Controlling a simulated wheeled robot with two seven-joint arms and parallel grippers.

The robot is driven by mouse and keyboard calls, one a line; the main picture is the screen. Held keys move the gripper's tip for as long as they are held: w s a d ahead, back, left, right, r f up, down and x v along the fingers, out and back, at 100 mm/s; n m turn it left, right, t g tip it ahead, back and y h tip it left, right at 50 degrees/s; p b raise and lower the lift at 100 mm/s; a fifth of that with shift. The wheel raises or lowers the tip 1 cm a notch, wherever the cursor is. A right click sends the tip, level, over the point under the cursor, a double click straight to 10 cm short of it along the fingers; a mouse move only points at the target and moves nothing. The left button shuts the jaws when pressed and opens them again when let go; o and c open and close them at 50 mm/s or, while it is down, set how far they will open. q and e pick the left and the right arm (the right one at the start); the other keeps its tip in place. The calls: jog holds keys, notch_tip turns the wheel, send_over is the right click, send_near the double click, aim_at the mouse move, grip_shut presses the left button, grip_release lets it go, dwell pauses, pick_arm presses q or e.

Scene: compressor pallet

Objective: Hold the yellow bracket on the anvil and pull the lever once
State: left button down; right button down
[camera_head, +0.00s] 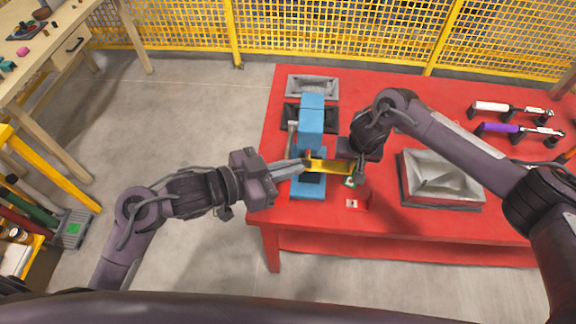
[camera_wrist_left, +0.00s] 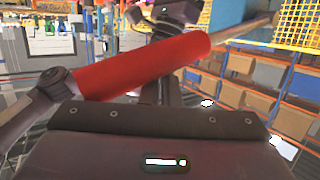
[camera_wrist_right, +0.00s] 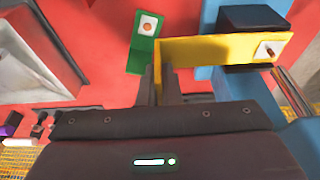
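The blue press (camera_head: 311,115) stands on the red table. The yellow bracket (camera_head: 332,167) reaches from the press toward the right. In the right wrist view the bracket (camera_wrist_right: 205,50) has one end beside the black block (camera_wrist_right: 250,20) of the blue press. My right gripper (camera_head: 357,170) is shut on the other end of the bracket. The lever's grey shaft (camera_head: 292,138) is at the left side of the press. In the left wrist view its red handle (camera_wrist_left: 140,66) crosses in front of my left gripper's fingers (camera_wrist_left: 167,88). These look shut behind the handle and are mostly hidden.
A grey bin (camera_head: 440,190) stands to the right. Purple and white hand tools (camera_head: 497,128) lie at the far right.

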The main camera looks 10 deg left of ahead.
pick_arm(q)
jog(key=shift+a+f, duration=0.15)
jog(key=shift+f, duration=0.65)
jog(key=shift+a+f, duration=0.1)
jog(key=shift+f, duration=0.65)
jog(key=shift+w+d+f, duration=0.15)
jog(key=shift+w+f, duration=0.2)
jog(key=shift+w, duration=0.1)
jog(key=shift+s+f, duration=0.1)
jog(key=shift+d+r, duration=0.1)
jog(key=shift+r, duration=0.3)
jog(key=shift+d+r, duration=0.15)
jog(key=shift+r, duration=5.05)
